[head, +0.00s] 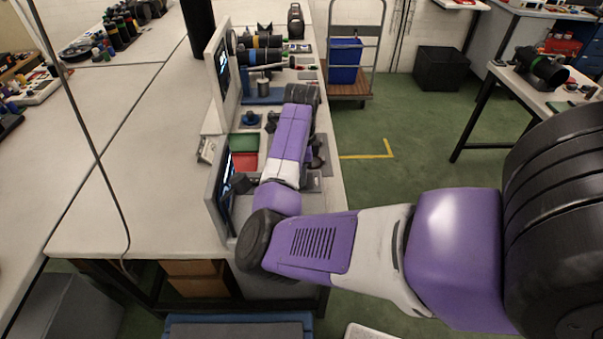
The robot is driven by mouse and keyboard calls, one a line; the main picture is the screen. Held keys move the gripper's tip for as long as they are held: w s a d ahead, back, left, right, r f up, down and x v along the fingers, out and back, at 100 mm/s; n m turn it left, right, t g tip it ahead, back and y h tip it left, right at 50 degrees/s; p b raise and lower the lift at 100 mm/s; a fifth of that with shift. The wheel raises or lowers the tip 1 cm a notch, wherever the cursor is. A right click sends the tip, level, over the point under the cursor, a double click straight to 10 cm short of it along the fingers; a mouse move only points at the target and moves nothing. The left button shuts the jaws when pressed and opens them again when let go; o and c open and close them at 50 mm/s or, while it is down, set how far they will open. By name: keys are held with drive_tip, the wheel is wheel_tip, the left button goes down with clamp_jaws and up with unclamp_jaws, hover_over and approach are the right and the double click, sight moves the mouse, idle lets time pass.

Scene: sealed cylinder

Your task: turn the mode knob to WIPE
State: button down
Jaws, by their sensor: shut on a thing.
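My purple and white arm crosses the head view from the right, bends at a dark joint and runs up over the bench. Its far dark joint is over the bench's middle. My gripper does not show clearly; the arm covers the place where it may be. The mode knob cannot be made out for certain. A small dark part (240,184) sits by the near upright panel (226,186), close to my arm, but I cannot tell what it is. The panel's lit screen is seen at a steep angle, so no WIPE label is readable.
A second screen panel (217,70) stands farther along the bench (150,190). Green (244,143) and red (245,161) trays lie beside my arm. A blue-based fixture (263,96) stands beyond. A cart with a blue bin (345,61) is on the floor.

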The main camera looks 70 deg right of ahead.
drive_tip(key=shift+m, duration=1)
drive_tip(key=c, duration=1.1)
unclamp_jaws()
wheel_tip(320, 180, up, 8)
drive_tip(key=shift+f+b, duration=0.1)
drive_tip(key=shift+b, duration=0.35)
